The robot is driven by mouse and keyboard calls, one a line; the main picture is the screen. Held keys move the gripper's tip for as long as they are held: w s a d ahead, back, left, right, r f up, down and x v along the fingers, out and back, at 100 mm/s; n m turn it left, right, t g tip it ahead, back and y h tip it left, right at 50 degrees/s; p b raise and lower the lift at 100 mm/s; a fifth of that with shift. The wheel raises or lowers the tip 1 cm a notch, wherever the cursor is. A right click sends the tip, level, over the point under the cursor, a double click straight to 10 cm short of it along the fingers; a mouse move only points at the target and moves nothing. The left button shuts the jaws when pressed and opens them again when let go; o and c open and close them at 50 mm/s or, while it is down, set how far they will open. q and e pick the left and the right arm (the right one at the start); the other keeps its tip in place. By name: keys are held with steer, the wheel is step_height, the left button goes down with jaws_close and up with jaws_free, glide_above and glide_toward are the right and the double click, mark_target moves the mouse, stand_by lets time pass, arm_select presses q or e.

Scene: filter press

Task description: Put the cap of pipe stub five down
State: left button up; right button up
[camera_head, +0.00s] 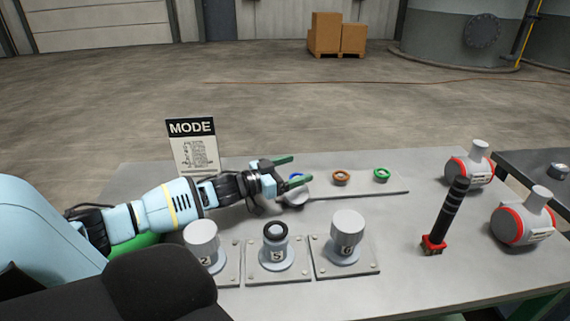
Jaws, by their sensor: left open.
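Pipe stub five (275,254) stands on the middle base plate, upright and without a cap, with a dark ring on its open top. A grey round piece, which looks like its cap (296,196), rests on the table behind the stub, at the left end of a flat strip. My left gripper (291,171) is open, with its green fingers pointing right, just above and behind this cap. One finger overlaps the cap's upper edge in the picture; I cannot tell whether they touch. My right gripper is out of view.
Capped stubs (202,242) and (347,230) flank stub five. Blue, orange (341,177) and green (382,174) rings lie behind. A black-handled tool (457,215) stands at right, near two grey, red-banded fittings (525,221). A MODE sign (192,147) stands at the back left.

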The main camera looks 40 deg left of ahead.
arm_select(q)
steer(key=shift+s, duration=0.15)
steer(key=v, duration=0.4)
steer(key=shift+s+r+p, duration=0.1)
steer(key=shift+r+p, duration=0.15)
steer(key=shift+p, duration=0.15)
steer(key=p+v, duration=0.1)
steer(key=v, duration=0.6)
steer(key=shift+s+p, duration=0.2)
steer(key=shift+p, duration=0.1)
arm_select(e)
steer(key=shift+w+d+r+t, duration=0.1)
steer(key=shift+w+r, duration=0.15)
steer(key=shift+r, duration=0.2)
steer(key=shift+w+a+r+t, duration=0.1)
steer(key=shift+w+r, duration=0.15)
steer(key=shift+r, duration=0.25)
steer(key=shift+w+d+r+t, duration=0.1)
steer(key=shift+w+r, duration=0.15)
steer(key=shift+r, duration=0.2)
arm_select(q)
steer(key=shift+a+r, duration=0.1)
steer(key=shift+a, duration=0.05)
